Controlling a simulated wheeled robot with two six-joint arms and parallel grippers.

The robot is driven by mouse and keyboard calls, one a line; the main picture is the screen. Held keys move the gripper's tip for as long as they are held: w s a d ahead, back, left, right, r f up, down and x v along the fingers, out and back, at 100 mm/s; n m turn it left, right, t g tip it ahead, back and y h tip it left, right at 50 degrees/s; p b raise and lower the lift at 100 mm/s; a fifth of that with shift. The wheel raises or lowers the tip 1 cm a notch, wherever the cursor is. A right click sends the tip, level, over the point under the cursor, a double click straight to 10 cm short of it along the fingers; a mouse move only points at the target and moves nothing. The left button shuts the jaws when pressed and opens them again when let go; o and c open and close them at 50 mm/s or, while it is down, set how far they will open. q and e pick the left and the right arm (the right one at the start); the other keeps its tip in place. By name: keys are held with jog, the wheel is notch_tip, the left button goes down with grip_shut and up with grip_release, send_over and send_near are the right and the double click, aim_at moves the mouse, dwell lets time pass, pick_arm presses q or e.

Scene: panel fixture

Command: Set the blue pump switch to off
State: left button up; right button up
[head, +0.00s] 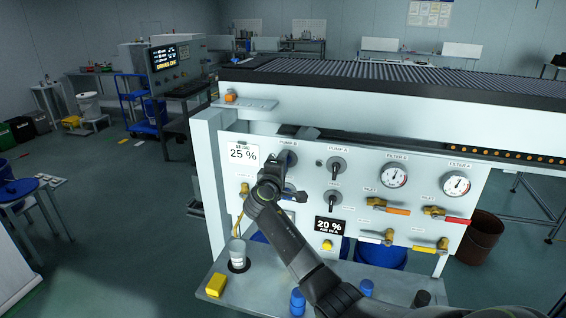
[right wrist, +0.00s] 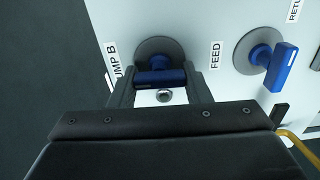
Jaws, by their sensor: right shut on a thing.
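The blue pump switch (right wrist: 160,77) sits on a round grey disc (right wrist: 152,47) beside the label PUMP B in the right wrist view. Its blue bar lies across the picture, between my right gripper's fingers (right wrist: 160,88). The gripper is shut on it. In the head view my right gripper (head: 281,163) is at the panel's upper left, under the PUMP B label, and covers most of the switch. The bar's angle cannot be told there. My left gripper is not in view.
A second blue switch (right wrist: 285,67), by the FEED label, is close beside the gripper. The white panel (head: 360,205) also carries black knobs (head: 336,165), gauges (head: 393,175) and several coloured valve levers (head: 447,216).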

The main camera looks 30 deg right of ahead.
jog(key=shift+f+n, duration=0.1)
jog(key=shift+n, duration=0.2)
jog(key=o, duration=1)
jog(key=shift+b+v, duration=2.6)
jog(key=shift+v, duration=6.15)
